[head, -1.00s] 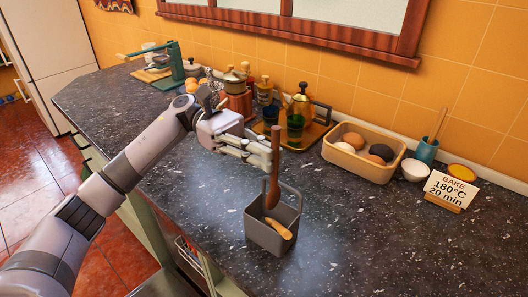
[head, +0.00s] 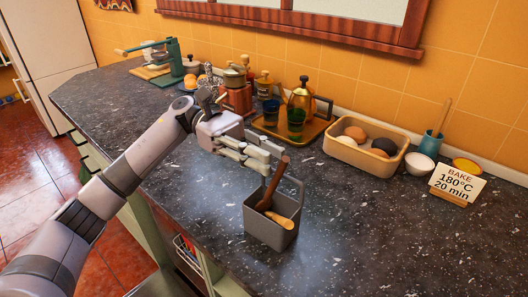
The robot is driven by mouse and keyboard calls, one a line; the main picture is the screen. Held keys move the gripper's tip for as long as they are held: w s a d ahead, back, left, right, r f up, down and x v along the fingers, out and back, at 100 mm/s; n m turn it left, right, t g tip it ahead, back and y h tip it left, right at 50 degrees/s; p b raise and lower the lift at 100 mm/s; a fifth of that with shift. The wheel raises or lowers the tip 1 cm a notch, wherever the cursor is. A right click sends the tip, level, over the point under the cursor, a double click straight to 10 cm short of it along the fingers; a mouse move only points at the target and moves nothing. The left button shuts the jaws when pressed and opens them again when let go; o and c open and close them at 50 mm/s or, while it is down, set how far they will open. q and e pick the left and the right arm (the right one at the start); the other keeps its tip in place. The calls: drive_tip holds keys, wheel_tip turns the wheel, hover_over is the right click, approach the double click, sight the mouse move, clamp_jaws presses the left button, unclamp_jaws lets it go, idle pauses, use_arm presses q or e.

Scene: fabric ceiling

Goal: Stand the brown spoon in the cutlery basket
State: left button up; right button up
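The brown spoon (head: 275,186) stands tilted in the grey cutlery basket (head: 268,232), its wider end down inside and its handle leaning up to the right. A lighter wooden utensil (head: 281,220) also lies in the basket, sticking out at the front right. My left gripper (head: 272,157) is just above and behind the basket. Its fingers are spread apart near the upper end of the brown spoon's handle, and it looks open. Whether a finger still touches the handle is hard to tell. My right gripper is not in view.
Behind the basket are a tray (head: 310,132) with a yellow-topped pot and dark glasses, and a tan box (head: 362,155) of eggs. A white bowl (head: 419,163) and a bake sign (head: 457,184) stand at the right. The counter right of the basket is clear.

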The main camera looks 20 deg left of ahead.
use_arm(q)
drive_tip(key=shift+o, duration=1.2)
drive_tip(key=v, duration=1.2)
